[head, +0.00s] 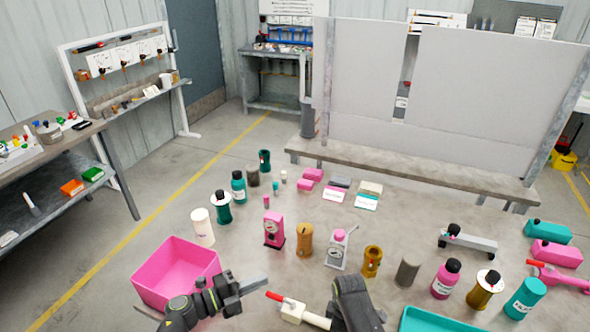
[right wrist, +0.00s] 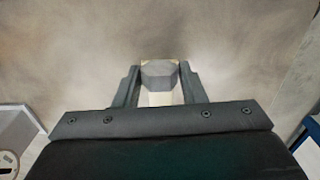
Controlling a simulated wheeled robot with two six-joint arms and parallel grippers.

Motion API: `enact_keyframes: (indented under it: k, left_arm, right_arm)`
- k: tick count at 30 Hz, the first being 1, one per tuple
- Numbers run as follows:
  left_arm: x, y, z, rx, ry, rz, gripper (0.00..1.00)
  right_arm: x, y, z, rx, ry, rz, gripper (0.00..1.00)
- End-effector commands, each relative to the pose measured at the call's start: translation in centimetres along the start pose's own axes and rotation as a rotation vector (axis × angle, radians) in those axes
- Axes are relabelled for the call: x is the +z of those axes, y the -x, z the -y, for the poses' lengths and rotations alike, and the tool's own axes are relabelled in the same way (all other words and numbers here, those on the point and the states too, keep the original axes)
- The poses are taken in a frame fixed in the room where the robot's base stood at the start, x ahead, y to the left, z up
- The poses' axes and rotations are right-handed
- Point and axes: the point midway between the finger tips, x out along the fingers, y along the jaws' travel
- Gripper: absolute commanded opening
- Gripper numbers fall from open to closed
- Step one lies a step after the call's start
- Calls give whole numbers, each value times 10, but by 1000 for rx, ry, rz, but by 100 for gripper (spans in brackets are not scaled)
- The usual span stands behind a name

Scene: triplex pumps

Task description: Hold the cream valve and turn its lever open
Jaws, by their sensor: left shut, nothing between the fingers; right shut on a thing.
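The cream valve (head: 293,312) is at the bottom middle of the head view, with a red lever (head: 275,297) pointing left. My right gripper (head: 328,322) is shut on the valve from the right. The right wrist view shows the valve's grey hexagonal end (right wrist: 160,73) and a cream part between the fingers of the gripper (right wrist: 160,90). My left gripper (head: 262,283) is shut and empty, just left of and above the lever tip. A small gap seems to separate them. My right arm hides part of the valve's right side.
A pink bin (head: 175,272) stands left of my left gripper. A teal tray (head: 435,320) lies to the right. Several bottles and cylinders cover the table.

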Motion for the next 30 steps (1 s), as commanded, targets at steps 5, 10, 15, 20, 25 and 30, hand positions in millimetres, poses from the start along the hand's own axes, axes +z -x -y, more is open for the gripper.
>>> enact_keyframes:
  k: [5, 10, 15, 20, 25, 30]
  left_arm:
    - [0, 0, 0, 0, 0, 0, 0]
    - [0, 0, 0, 0, 0, 0, 0]
    - [0, 0, 0, 0, 0, 0, 0]
    - [0, 0, 0, 0, 0, 0, 0]
    - [0, 0, 0, 0, 0, 0, 0]
    - [0, 0, 0, 0, 0, 0, 0]
  right_arm:
    - [1, -1, 1, -2, 0, 2, 58]
    - [0, 0, 0, -1, 0, 1, 62]
    - [0, 1, 0, 0, 0, 0, 62]
    - [-1, 11, -1, 3, 0, -1, 62]
    - [-1, 35, 0, 3, 0, -3, 62]
    - [0, 67, 0, 3, -1, -2, 62]
